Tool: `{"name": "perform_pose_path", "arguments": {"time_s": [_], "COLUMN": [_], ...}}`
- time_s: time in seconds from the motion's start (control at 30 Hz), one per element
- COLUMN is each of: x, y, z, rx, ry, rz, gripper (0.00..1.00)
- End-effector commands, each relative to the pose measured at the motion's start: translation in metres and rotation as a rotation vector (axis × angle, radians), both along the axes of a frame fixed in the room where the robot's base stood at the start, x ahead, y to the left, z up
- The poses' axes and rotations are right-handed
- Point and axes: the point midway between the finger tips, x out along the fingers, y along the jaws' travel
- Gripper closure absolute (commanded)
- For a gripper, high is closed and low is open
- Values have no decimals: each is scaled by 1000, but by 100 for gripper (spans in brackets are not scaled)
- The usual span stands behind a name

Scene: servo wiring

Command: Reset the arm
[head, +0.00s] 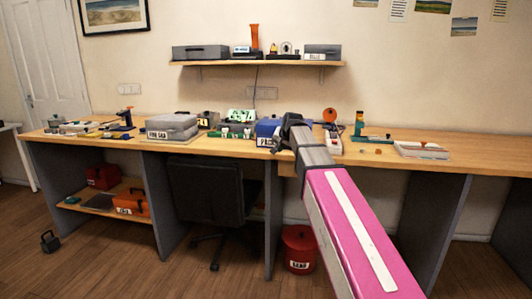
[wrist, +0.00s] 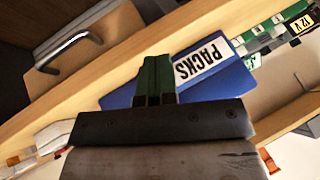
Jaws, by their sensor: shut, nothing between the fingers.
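My arm stretches forward in the head view, with its pink and grey links toward the workbench (head: 450,168). My gripper (wrist: 156,58) shows in the wrist view as two green fingers shut together, with nothing between them. In the head view the gripper end is hidden by the dark wrist. A blue box labelled "PACKS" (wrist: 222,72) lies behind the fingers in the wrist view; I cannot tell whether they touch it. The blue box (head: 267,127) is partly covered by my wrist in the head view.
Grey cases (head: 172,122) stand left of the blue box, beside green parts (head: 238,118). A white tray (head: 420,150) lies at the right. A dark chair (head: 205,190) stands under the bench, and a red bin (head: 299,240) is on the floor. The bench's far right is clear.

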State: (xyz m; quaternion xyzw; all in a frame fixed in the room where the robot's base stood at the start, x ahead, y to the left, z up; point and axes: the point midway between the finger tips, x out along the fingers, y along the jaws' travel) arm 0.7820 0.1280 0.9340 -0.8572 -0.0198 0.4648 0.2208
Motion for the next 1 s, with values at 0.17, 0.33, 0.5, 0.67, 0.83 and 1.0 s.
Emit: {"name": "perform_pose_path", "arguments": {"time_s": [0.17, 0.33, 0.5, 0.67, 0.83, 1.0], "x": [-33, -76, -124, -175, -233, -279], "y": [-21, -45, -68, -88, -107, -120], "z": [-68, -142, -206, -261, -310, -343], "rx": [-62, -134, -199, -252, -299, -332], "ry": [74, 164, 256, 347, 442, 518], "rz": [25, 62, 107, 155, 210, 259], "gripper": [100, 100, 100, 100, 100, 100]}}
